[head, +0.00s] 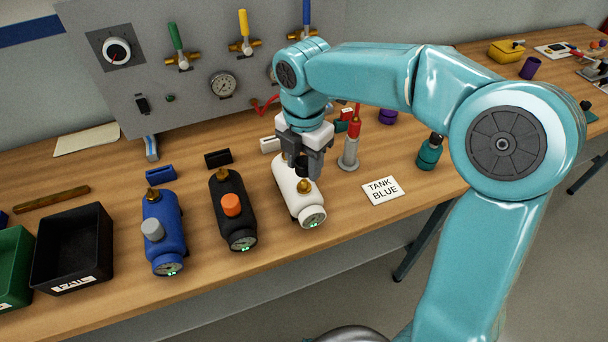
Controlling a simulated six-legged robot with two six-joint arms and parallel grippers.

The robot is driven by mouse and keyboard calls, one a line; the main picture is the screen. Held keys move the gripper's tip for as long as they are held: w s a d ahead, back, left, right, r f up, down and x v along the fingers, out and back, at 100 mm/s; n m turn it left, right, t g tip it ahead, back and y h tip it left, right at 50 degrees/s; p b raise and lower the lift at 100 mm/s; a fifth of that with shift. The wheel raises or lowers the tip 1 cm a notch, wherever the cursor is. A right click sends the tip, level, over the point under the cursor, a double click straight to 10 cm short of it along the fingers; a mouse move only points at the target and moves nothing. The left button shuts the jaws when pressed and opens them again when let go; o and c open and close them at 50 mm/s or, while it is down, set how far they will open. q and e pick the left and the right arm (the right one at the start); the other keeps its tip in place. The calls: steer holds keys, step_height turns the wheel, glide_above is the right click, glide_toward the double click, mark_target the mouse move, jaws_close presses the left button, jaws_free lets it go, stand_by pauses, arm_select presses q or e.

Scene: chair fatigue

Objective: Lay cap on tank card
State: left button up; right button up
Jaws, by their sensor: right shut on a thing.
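My right gripper (302,168) reaches down over the white tank (297,200) and is shut on a small black cap (302,164). The fingers hide part of the cap, and I cannot tell whether it still touches the tank. My left gripper is not in view.
A blue tank (163,240) with a grey cap and a black tank (231,215) with an orange cap lie to the left. A red-topped tool (350,150) stands behind the card. A teal bottle (429,152) stands to its right. Black and green bins fill the left end.

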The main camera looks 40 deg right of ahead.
step_height(320, 180, up, 2)
steer(key=shift+r+p, duration=0.25)
steer(key=shift+p, duration=0.6)
steer(key=shift+f, duration=0.1)
